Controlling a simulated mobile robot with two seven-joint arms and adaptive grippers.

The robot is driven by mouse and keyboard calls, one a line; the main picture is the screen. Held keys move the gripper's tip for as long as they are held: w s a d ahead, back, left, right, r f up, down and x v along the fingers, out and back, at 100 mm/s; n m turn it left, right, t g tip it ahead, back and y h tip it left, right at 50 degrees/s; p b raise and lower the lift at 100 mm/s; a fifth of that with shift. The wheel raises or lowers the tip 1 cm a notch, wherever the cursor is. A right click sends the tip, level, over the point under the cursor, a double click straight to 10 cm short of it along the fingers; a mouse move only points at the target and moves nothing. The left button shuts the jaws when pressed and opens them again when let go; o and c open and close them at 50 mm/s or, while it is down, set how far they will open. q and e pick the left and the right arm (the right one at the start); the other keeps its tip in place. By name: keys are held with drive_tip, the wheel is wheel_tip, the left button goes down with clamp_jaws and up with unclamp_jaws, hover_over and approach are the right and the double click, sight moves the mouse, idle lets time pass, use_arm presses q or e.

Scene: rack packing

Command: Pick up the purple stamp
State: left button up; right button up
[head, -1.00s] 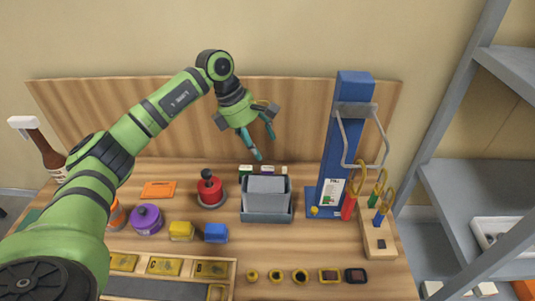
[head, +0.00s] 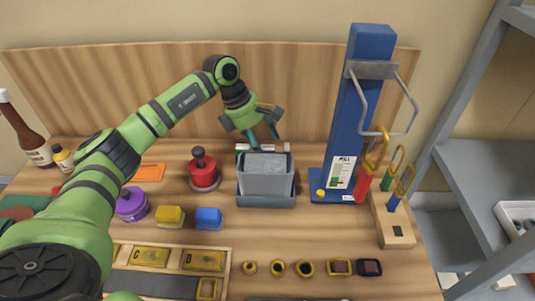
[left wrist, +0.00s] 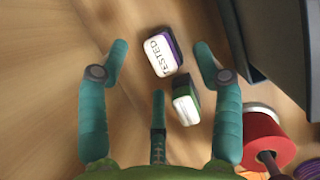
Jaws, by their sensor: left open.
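The purple stamp (left wrist: 163,52) is a small white block with a purple side and the word TESTED on its face. A similar green stamp (left wrist: 186,102) lies right beside it. In the left wrist view the purple stamp lies between the spread teal fingers of my left gripper, nearer the right finger. My left gripper (head: 264,140) is open and empty, pointing down just behind the grey tray. In the head view the stamps there are small and partly hidden by the fingers and the tray. My right gripper is not in view.
The grey tray (head: 266,202) holds a grey block right in front of the stamps. A red round tool (head: 203,175) stands to the left, and it shows in the left wrist view (left wrist: 265,140). A blue upright press (head: 359,110) stands to the right. A wooden board (head: 300,90) rises behind.

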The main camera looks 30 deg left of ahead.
sight(268, 148)
use_arm(q)
drive_tip(key=p+x, duration=0.1)
drive_tip(key=x, duration=0.2)
drive_tip(key=shift+w+d+f, duration=0.1)
drive_tip(key=shift+d+f, duration=0.05)
drive_tip(key=shift+f, duration=0.1)
drive_tip(key=shift+w+f, duration=0.1)
drive_tip(key=shift+f, duration=0.2)
drive_tip(key=c, duration=1.3)
drive_tip(key=shift+r, duration=0.6)
wheel_tip(268, 148, up, 8)
drive_tip(key=shift+f+b, duration=0.15)
drive_tip(key=shift+b, duration=1.05)
drive_tip(key=shift+r, duration=0.6)
